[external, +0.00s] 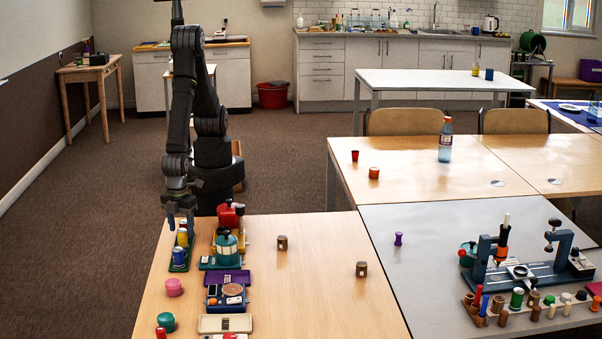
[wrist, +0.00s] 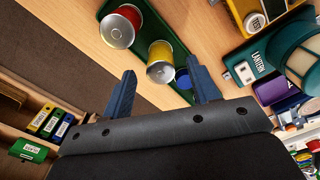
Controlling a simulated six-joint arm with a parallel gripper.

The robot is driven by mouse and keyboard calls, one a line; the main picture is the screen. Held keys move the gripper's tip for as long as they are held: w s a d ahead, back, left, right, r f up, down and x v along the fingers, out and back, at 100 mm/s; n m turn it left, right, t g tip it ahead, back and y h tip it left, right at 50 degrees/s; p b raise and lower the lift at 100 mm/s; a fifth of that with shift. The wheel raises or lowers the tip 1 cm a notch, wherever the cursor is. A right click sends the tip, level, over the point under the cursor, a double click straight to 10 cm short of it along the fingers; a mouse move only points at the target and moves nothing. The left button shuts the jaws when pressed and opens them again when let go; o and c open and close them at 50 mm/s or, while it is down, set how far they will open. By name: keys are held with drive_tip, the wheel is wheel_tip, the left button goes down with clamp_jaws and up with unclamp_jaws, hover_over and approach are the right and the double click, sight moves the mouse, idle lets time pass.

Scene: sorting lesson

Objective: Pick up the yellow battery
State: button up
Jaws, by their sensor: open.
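The yellow battery (wrist: 160,50) stands in a green tray (wrist: 143,40) in the wrist view, its silver end facing the camera. It also shows in the external view (external: 182,239), below my gripper (external: 180,216). My gripper (wrist: 162,82) is open and empty, its two dark blue fingers spread to either side of the yellow battery's lower end in the picture. I cannot tell whether they touch it. A red battery (wrist: 120,29) stands up and left of it in the same tray. A blue battery (wrist: 182,77) is partly hidden behind the right finger; it shows in the external view (external: 193,268).
A teal lantern (external: 226,243) and a red item (external: 228,215) stand close to the tray's right. Pink (external: 174,287) and green (external: 166,321) round pieces lie nearer on the wooden table (external: 310,300). The table's right part is mostly clear, with two small brown pieces.

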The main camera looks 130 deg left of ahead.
sight(183, 237)
drive_tip(key=shift+f, duration=1.4)
drive_tip(key=c, duration=1.1)
drive_tip(key=shift+r, duration=0.1)
